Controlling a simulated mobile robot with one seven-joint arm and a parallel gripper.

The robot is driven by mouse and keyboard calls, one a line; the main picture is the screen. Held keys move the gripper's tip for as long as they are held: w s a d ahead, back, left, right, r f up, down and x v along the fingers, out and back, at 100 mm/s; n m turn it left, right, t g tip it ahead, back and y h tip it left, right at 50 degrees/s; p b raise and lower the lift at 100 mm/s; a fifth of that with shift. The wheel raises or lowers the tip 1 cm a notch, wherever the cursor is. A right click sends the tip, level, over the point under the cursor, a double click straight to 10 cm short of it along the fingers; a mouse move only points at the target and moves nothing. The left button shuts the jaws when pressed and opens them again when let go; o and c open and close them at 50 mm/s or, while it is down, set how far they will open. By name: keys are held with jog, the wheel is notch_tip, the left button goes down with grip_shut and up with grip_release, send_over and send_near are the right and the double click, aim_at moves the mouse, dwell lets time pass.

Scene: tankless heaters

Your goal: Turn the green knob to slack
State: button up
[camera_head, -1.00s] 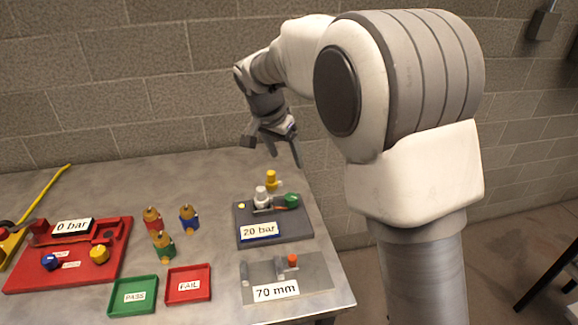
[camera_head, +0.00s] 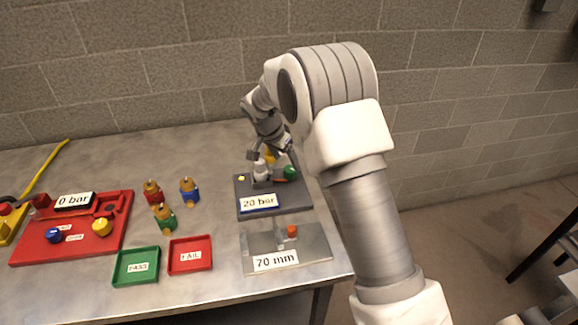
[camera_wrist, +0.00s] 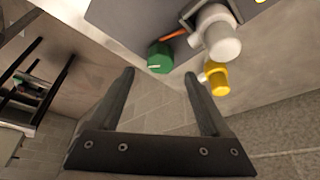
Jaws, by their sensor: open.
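The green knob (camera_head: 291,172) sits at the right back of the dark grey board labelled "20 bar" (camera_head: 298,200). In the wrist view the green knob (camera_wrist: 160,57) has a pale line on its face and an orange pointer beside it. My gripper (camera_head: 272,158) is open and empty above the back of that board. I cannot tell the remaining gap in depth. No "slack" marking is readable.
A white fitting (camera_wrist: 220,36) and a yellow fitting (camera_wrist: 216,78) stand close beside the green knob. A "70 mm" plate (camera_head: 312,250) lies in front. Green (camera_head: 117,279) and red (camera_head: 172,268) trays, several brass fittings and a red "0 bar" board (camera_head: 30,254) are to the left.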

aim_at(290, 169)
jog(key=shift+x, duration=2.35)
grip_shut()
